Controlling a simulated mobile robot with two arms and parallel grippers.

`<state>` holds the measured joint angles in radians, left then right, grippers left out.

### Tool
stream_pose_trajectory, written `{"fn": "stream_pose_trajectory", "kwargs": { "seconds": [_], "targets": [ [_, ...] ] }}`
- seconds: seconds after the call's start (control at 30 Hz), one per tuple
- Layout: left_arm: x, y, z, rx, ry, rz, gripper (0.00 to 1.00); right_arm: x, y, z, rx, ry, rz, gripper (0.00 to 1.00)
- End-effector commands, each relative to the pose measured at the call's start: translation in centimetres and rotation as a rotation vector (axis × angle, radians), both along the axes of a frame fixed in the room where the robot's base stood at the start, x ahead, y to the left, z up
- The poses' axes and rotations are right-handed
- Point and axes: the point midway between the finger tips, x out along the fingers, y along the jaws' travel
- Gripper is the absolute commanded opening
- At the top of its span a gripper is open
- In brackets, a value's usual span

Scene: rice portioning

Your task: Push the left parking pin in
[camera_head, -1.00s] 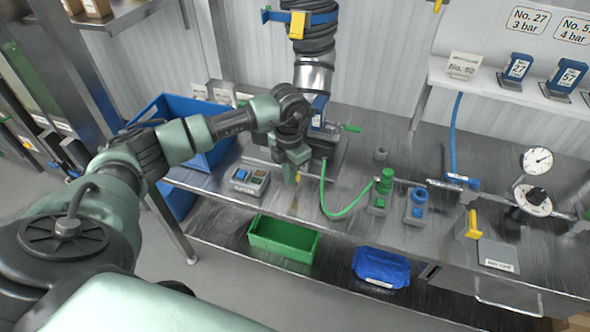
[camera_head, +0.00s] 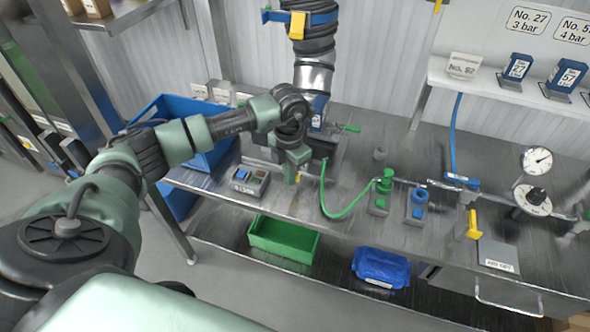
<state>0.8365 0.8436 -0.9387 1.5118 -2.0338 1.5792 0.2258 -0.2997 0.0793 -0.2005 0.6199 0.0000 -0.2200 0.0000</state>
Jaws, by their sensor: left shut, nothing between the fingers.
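My left gripper (camera_head: 292,180) points down at the front of the workbench, below the metal pipe end of the black hose (camera_head: 313,75). Its fingers are small in view and look shut and empty. A dark block (camera_head: 325,146) stands right behind the gripper, partly hidden by my arm. A green-tipped pin or lever (camera_head: 350,128) sticks out to the right behind that block. I cannot tell for sure which part is the left parking pin; it may be hidden behind my wrist. My right gripper is out of view.
A grey button box (camera_head: 249,180) stands left of my gripper. A green hose (camera_head: 328,205) runs right to a green fitting (camera_head: 383,183), beside a blue fitting (camera_head: 418,197). A blue crate (camera_head: 175,108) is at back left; a green bin (camera_head: 284,238) and blue bag (camera_head: 381,267) lie below.

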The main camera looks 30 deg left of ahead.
Motion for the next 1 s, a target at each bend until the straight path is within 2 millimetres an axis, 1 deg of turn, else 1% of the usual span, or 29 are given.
{"fn": "stream_pose_trajectory", "kwargs": {
  "seconds": [0.47, 1.0],
  "targets": [
    [0.2, 0.0, -0.1, 0.000, -0.001, 0.000, 0.00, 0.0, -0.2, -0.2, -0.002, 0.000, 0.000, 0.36],
    [3.4, 0.8, -0.2, -0.001, -0.002, 0.001, 0.00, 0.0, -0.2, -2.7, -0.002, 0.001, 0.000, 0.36]
  ]
}}
